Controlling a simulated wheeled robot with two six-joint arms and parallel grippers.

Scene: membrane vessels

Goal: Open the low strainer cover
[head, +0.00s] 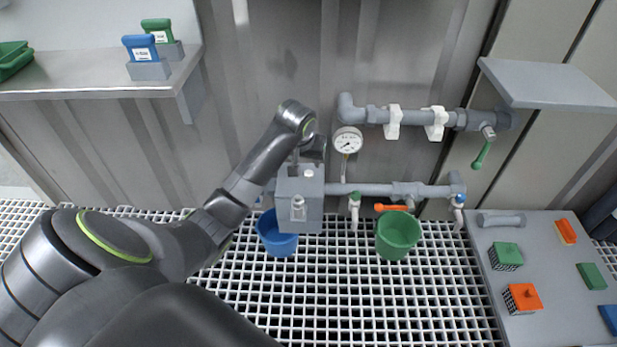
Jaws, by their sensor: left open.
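The low strainer looks to be the grey box (300,210) on the lower pipe, in the middle of the head view. It has a small clear cup on its front and a round white piece on its top. My left arm reaches in from the left, and its gripper (308,158) is open, pointing down just behind and above the box's top. The gripper and wrist partly hide the back of the box, so I cannot tell whether the fingers touch the cover or how the cover sits. My right gripper is not in view.
A blue bucket (276,238) and a green bucket (398,236) are at the lower pipe (375,189). A gauge (348,140) and an upper pipe (410,116) are on the right. A grey table (535,260) holds several blocks. A shelf (540,83) juts out above.

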